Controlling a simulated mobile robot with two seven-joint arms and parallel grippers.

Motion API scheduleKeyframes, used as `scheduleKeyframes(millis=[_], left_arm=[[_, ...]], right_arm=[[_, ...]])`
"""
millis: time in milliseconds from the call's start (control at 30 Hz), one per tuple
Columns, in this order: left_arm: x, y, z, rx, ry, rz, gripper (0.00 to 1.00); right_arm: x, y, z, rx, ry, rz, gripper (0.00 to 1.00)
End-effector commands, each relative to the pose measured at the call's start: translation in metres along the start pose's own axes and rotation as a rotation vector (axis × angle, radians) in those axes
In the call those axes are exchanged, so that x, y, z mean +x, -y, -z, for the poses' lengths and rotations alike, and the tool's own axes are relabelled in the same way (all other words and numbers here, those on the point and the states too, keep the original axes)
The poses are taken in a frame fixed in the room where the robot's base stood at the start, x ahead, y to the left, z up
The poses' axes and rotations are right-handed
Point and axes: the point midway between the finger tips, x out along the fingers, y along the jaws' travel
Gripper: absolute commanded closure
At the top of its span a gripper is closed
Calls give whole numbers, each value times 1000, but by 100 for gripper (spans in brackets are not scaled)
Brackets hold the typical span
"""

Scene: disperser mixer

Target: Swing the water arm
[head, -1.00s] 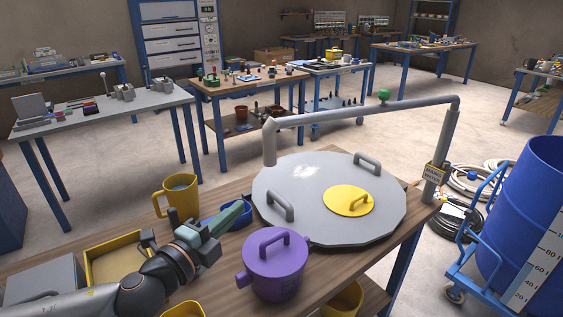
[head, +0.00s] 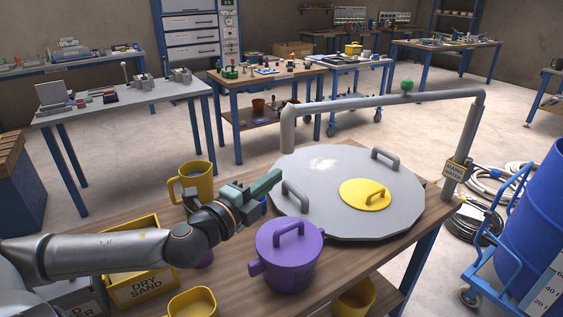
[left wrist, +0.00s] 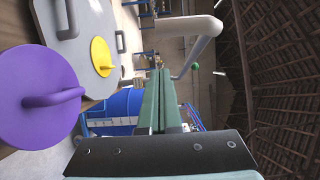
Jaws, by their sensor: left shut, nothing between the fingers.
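The water arm (head: 380,103) is a grey pipe that runs above the far side of the large grey lid. Its upright post (head: 466,140) stands at the right, with a label reading water. Its spout (head: 288,128) bends down at the left end, and a green knob (head: 407,86) sits on top. My left gripper (head: 272,182) is shut and empty, beside the lid's left edge and below the spout. In the left wrist view the closed green fingers (left wrist: 160,95) point toward the pipe (left wrist: 198,45), apart from it. My right gripper is not in view.
The grey lid (head: 330,205) carries handles and a small yellow lid (head: 365,195). A purple lidded pot (head: 289,258) stands in front. A yellow jug (head: 192,182) and a dry sand box (head: 140,287) are at the left. A blue drum (head: 535,215) stands at the right.

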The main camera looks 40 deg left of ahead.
Motion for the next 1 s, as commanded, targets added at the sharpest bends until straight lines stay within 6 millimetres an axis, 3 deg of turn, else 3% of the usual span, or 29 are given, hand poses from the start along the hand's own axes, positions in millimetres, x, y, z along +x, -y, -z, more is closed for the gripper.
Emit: scheduleKeyframes(millis=[600,800,1000], left_arm=[[45,3,2,-4,-4,3,100],[64,2,-19,1,-2,1,100],[71,1,-26,0,-4,0,100]], right_arm=[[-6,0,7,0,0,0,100],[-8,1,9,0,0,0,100],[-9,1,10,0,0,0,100]])
